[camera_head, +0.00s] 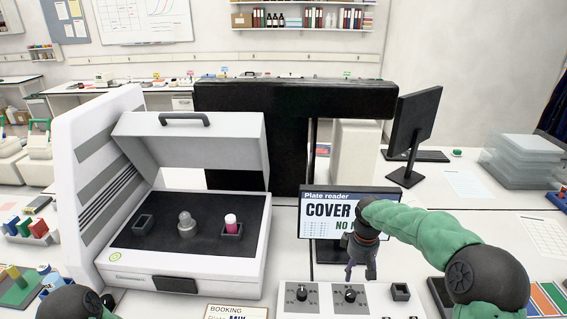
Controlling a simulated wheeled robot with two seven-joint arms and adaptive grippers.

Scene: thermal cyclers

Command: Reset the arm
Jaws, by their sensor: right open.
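My right arm reaches in from the right. My right gripper (361,268) points down in front of the plate reader screen (318,222), above the back of the knob panel. It is open with nothing seen in it, and it covers part of the screen text. Only a green and black part of my left arm shows at the bottom left edge; its gripper is out of view. A white machine (190,268) stands at left with its lid (200,145) raised. On its dark deck are a grey rounded post (186,224), a pink-and-white vial (231,224) in a holder, and an empty square holder (143,224).
A booking sign (237,312) lies at the front. A black monitor (413,125) and stacked clear plates (522,155) stand behind right. Coloured racks (32,228) sit far left.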

